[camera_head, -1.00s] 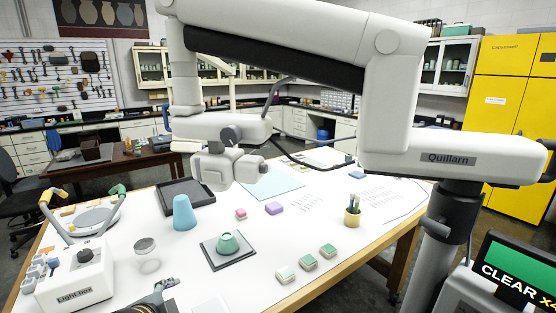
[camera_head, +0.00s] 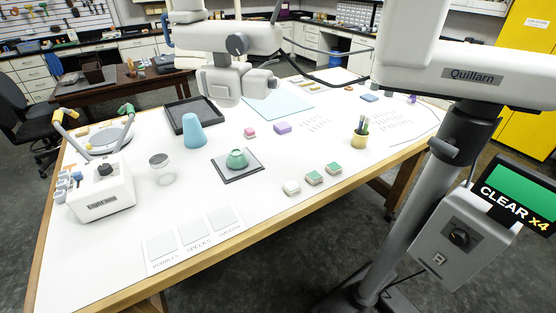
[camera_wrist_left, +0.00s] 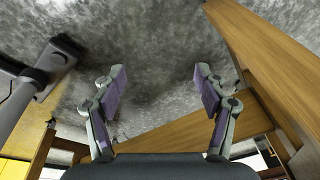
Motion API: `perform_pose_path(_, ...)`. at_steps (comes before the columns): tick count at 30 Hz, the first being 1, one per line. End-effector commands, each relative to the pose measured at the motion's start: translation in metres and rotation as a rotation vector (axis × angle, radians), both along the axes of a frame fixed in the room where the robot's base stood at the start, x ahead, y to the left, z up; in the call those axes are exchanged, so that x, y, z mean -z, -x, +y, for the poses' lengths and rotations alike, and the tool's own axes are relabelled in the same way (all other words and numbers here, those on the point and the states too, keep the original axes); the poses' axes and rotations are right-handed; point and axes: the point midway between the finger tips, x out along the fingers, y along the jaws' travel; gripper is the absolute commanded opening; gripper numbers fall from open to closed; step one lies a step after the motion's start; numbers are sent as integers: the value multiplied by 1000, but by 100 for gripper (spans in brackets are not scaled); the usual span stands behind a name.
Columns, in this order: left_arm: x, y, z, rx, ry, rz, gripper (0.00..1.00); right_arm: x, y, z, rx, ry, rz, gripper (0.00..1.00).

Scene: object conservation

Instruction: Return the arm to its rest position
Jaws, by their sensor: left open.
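My left gripper (camera_wrist_left: 160,80) shows only in the left wrist view. Its two fingers with purple pads stand wide apart, with nothing between them. Grey floor (camera_wrist_left: 150,45) and wooden table parts (camera_wrist_left: 180,135) show beyond the fingers. The arm is out of sight in the head view, where the front of the white table is clear of it. A green bowl-shaped piece (camera_head: 237,159) sits on a dark square pad (camera_head: 246,176) on the table. My right gripper is in neither view.
A white jointed microscope (camera_head: 235,90) hangs over the table from a grey post (camera_head: 420,215) at the right. A light box (camera_head: 100,190), blue cup (camera_head: 194,131), glass jar (camera_head: 161,168), small blocks (camera_head: 314,178) and pen cup (camera_head: 360,137) stand on the table. Labelled squares (camera_head: 193,240) lie at the front.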

Motion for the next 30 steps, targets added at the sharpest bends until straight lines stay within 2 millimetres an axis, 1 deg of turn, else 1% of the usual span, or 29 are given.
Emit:
perform_pose_path(1, 31, 25, 3, -6, 2, 27, 73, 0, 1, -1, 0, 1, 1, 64)
perform_pose_path(2, 46, 40, 4, -8, 3, 36, 73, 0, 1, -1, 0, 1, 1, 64)
perform_pose_path(3, 64, 59, 5, -11, 4, 46, 73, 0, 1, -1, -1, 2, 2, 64)
perform_pose_path(6, 97, 104, 7, -17, 7, 68, 73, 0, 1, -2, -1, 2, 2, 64)
perform_pose_path(9, 114, 139, 7, -20, 8, 83, 73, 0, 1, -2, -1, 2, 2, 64)
perform_pose_path(12, 121, 157, 7, -23, 10, 89, 73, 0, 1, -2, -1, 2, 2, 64)
perform_pose_path(16, 123, 164, 8, -23, 10, 91, 73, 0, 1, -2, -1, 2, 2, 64)
perform_pose_path(30, 123, 164, 8, -23, 10, 92, 73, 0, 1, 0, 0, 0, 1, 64)
